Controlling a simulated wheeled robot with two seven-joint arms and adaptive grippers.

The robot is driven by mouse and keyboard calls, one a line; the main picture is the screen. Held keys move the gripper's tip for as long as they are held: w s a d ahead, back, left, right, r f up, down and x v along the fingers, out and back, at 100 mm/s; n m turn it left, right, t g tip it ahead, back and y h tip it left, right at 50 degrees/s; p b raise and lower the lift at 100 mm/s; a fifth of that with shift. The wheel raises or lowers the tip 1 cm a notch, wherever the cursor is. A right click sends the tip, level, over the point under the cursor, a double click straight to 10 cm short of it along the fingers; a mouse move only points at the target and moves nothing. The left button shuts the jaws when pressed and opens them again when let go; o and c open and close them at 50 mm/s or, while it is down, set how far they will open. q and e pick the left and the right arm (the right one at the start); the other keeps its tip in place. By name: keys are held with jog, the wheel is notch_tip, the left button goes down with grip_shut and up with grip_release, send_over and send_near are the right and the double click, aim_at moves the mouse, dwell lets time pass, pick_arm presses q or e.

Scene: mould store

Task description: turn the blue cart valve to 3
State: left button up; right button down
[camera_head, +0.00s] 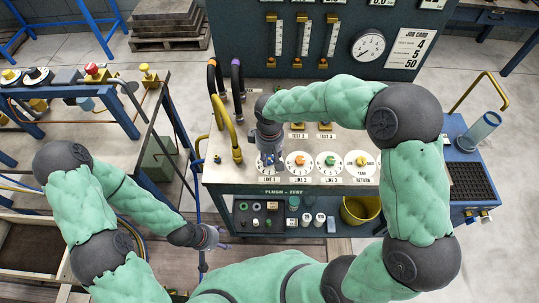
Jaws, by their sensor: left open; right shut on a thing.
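The blue cart valve (269,161) is the leftmost dial on the flush-test cart's top, above the label LINE 1. My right gripper (268,152) reaches down over it from the upper right and is shut on it. The gripper hides most of the knob and dial, so the number it points to cannot be read. My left gripper (216,238) is open and empty, low at the cart's left front corner, apart from the valve.
The orange valve (299,160), green valve (329,160) and yellow tank-return valve (361,160) sit in a row to the right. Curved hoses (224,118) rise at the cart's left edge. A yellow bucket (361,209) and small items fill the shelf below. A workbench (105,123) stands left.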

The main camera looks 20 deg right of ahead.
aim_at(270, 159)
jog(key=m, duration=0.4)
jog(key=shift+s+m, duration=0.1)
jog(key=shift+m, duration=0.2)
jog(key=shift+f+m, duration=0.1)
jog(key=shift+m, duration=1.5)
jog(key=c, duration=0.9)
grip_release()
jog(key=shift+r, duration=0.6)
notch_tip(270, 159, up, 11)
jog(key=shift+f, duration=0.1)
